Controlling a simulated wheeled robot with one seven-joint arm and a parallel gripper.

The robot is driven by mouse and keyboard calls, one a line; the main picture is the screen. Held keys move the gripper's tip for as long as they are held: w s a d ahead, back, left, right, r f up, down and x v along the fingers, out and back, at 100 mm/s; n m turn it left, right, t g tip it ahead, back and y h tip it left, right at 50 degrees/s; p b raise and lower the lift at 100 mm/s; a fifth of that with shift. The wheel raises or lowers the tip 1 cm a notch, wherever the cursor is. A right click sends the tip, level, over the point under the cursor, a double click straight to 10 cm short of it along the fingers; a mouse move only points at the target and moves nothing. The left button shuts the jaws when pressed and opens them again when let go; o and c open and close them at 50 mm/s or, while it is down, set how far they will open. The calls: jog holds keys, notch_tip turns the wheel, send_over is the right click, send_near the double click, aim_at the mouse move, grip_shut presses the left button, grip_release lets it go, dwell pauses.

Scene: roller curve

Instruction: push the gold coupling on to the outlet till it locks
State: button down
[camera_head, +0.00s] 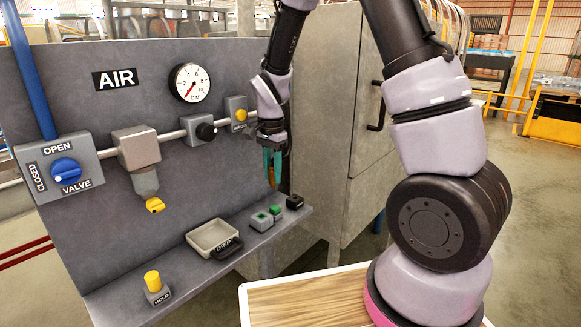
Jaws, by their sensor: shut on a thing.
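My gripper (272,165) is in front of the grey panel, near its right edge, with its teal fingers pointing down. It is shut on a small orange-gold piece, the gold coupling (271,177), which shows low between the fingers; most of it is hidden. The outlet block next to my gripper (234,104) has a yellow fitting (241,114) and a small label. The coupling is below and right of this yellow fitting, apart from it in the picture.
A pressure gauge (189,82), a blue valve knob (66,170) and a filter unit (137,147) are on the panel. The shelf below carries a tray (207,236), a yellow hold button (153,281) and small green-topped blocks (262,221). A grey cabinet (330,120) stands right behind my gripper.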

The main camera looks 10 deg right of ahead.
jog(key=shift+s+a+f, duration=0.55)
jog(key=shift+a+f, duration=0.15)
jog(key=shift+f, duration=0.4)
jog(key=shift+s+a+f, duration=0.6)
jog(key=shift+a+f, duration=0.05)
jog(key=shift+f, duration=0.45)
jog(key=shift+s+a+f, duration=0.55)
jog(key=shift+a+f, duration=0.15)
jog(key=shift+f, duration=0.4)
jog(key=shift+f, duration=0.8)
jog(key=c, duration=0.5)
grip_release()
jog(key=shift+c, duration=0.2)
notch_tip(320, 180, up, 11)
